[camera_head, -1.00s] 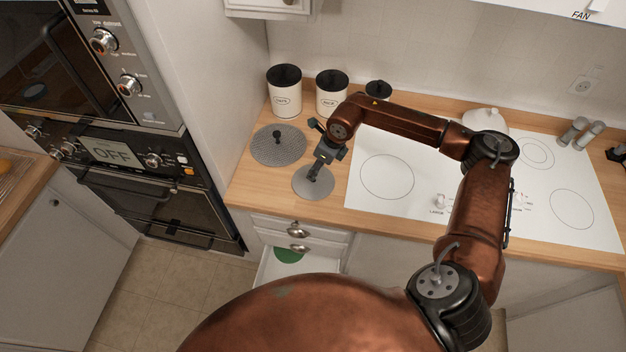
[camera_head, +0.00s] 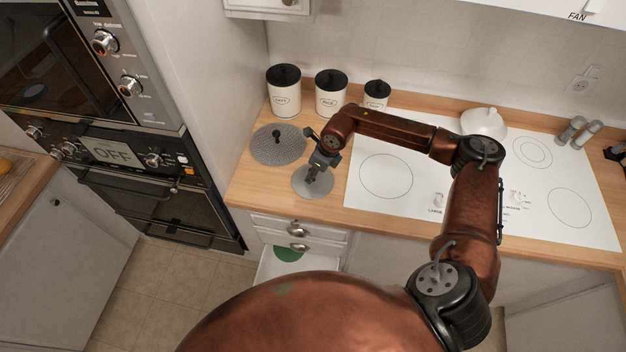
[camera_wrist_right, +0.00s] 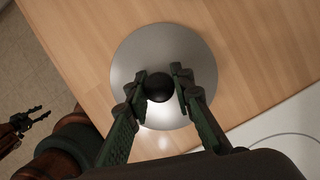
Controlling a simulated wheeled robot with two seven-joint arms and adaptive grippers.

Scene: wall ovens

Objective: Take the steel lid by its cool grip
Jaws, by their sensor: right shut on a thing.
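The round steel lid (camera_head: 312,193) lies flat on the wooden counter, left of the white hob; it also fills the middle of the right wrist view (camera_wrist_right: 160,48). Its black round knob (camera_wrist_right: 159,87) sits at the lid's centre. My right gripper (camera_head: 313,176) is above the lid, with its fingers on both sides of the knob, shut on it. The knob is mostly hidden by the gripper in the head view. My left gripper (camera_wrist_right: 38,115) shows small at the left edge of the right wrist view, its fingers apart and empty, away from the lid.
A grey perforated disc (camera_head: 290,153) with a black knob lies behind and left of the lid. Black-topped canisters (camera_head: 284,98) stand at the back. The white hob (camera_head: 386,178) is to the right. An open drawer (camera_head: 275,267) juts out below the counter edge.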

